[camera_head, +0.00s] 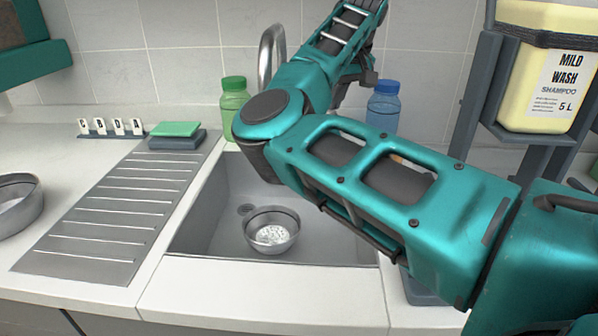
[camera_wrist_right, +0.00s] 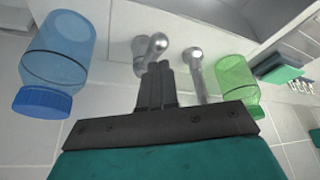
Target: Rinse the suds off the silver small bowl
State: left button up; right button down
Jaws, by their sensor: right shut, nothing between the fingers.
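The silver small bowl (camera_head: 271,230) sits upright on the sink floor, with white suds (camera_head: 272,235) inside. The curved tap (camera_head: 270,50) rises behind the sink, partly hidden by my right arm; no water stream shows. In the right wrist view, my right gripper (camera_wrist_right: 158,82) is shut and empty. Its fingertips are close to a metal tap fitting (camera_wrist_right: 148,48); I cannot tell whether they touch. A second metal tap part (camera_wrist_right: 197,72) is beside the fingers. My left gripper is not identifiable in either view.
A green bottle (camera_head: 233,100) and a blue bottle (camera_head: 383,108) stand behind the sink. A green sponge (camera_head: 175,129) lies by the drainboard (camera_head: 110,215). Another metal bowl (camera_head: 18,203) is at far left. A shampoo jug (camera_head: 545,70) stands in a rack at right.

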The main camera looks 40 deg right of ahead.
jog(key=shift+f, duration=0.1)
dwell(0.4)
jog(key=shift+f+b, duration=0.6)
jog(key=shift+f, duration=0.2)
jog(key=shift+f+b, duration=0.5)
jog(key=shift+f, duration=0.35)
dwell(0.6)
jog(key=shift+r, duration=0.1)
